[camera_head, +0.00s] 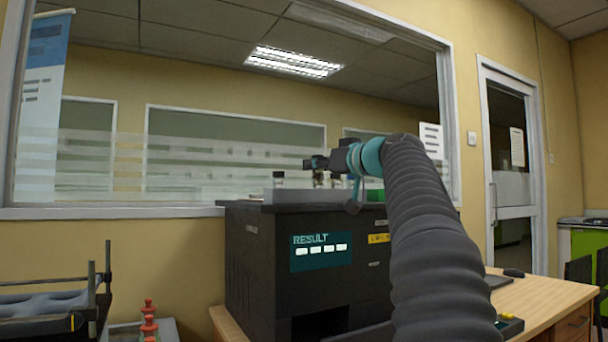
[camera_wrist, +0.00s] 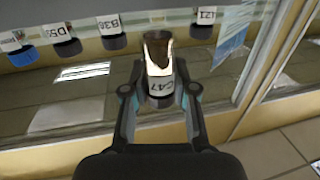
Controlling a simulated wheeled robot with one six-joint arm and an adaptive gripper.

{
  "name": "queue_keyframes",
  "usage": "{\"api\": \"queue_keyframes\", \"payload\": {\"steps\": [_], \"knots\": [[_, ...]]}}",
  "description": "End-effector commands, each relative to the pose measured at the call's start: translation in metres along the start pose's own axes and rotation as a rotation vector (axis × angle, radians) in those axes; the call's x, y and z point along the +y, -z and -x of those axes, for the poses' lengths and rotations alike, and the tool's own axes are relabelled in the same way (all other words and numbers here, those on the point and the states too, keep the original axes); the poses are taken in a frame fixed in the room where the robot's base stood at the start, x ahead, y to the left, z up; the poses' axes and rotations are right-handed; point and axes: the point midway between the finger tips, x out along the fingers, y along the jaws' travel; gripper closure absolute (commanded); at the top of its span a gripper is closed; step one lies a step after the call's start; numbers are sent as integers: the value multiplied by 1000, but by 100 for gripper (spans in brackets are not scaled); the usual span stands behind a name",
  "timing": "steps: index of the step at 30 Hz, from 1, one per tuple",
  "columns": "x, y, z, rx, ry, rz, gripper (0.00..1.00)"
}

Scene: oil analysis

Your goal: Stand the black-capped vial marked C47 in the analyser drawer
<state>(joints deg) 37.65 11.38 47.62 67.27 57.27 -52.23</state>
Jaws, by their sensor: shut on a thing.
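The vial marked C47 (camera_wrist: 160,68) is between the fingers of my gripper (camera_wrist: 160,88) in the wrist view. It is clear glass with dark brown contents and a white label; the cap end is towards my palm, partly hidden. My gripper (camera_head: 314,163) is shut on it, above the grey rack on top of the analyser in the head view. The analyser (camera_head: 265,260) is a black box with a RESULT screen (camera_head: 320,250). A dark opening (camera_head: 320,324) shows low on its front; how far its drawer is out is cut off and hidden by my arm.
Other black-capped labelled vials, one marked B36 (camera_wrist: 108,28), stand along the rack (camera_head: 300,196). A window is behind. A wooden desk (camera_head: 550,298) extends right of my arm. A dark stand (camera_head: 45,305) and red-topped item (camera_head: 149,318) are at left.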

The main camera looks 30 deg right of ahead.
Motion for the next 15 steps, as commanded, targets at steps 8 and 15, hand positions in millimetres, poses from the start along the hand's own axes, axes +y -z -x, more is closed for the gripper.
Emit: {"api": "queue_keyframes", "payload": {"steps": [8,15], "knots": [[1,-2,68,1,-5,1,100],[0,-1,103,0,-2,0,100]]}}
